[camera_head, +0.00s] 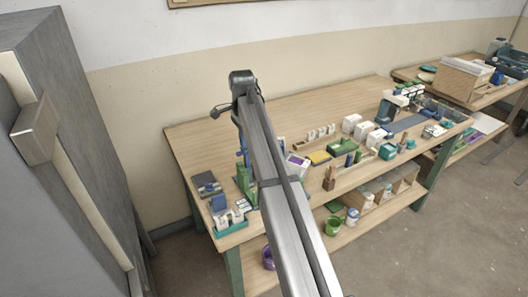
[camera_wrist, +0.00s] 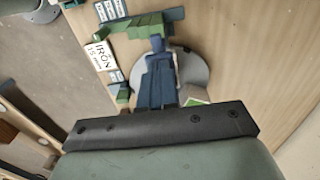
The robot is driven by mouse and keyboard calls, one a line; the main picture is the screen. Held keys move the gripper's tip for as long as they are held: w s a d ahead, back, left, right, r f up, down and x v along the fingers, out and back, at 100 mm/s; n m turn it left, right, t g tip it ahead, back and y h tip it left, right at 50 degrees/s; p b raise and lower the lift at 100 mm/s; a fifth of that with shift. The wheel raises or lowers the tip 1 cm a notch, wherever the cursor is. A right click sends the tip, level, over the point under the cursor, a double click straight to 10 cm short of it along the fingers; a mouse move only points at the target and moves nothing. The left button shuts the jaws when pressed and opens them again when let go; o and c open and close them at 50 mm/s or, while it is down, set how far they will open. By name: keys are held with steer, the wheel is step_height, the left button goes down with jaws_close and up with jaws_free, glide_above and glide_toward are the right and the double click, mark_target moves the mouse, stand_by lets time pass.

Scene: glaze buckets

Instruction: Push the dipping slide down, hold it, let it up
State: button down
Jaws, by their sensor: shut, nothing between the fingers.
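The dipping rig shows in the wrist view as a stepped blue part (camera_wrist: 158,85), likely the slide, in front of a round grey base (camera_wrist: 193,72). Green parts (camera_wrist: 145,24) and a white card reading "IRON 15 mm" (camera_wrist: 100,56) are beside it. In the head view the green part of the rig (camera_head: 243,180) stands at the left of the bench, partly behind my arm. My gripper (camera_wrist: 160,125) is shut and empty, its dark edge just below the blue part in the picture. Its fingertips are hidden, so I cannot tell whether it touches the slide.
On the wooden bench (camera_head: 190,140), a dark square block (camera_head: 206,184) and a teal tray (camera_head: 232,228) with small white pots lie near the rig. The back left of the bench is clear.

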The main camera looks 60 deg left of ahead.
steer(key=shift+r, duration=2.35)
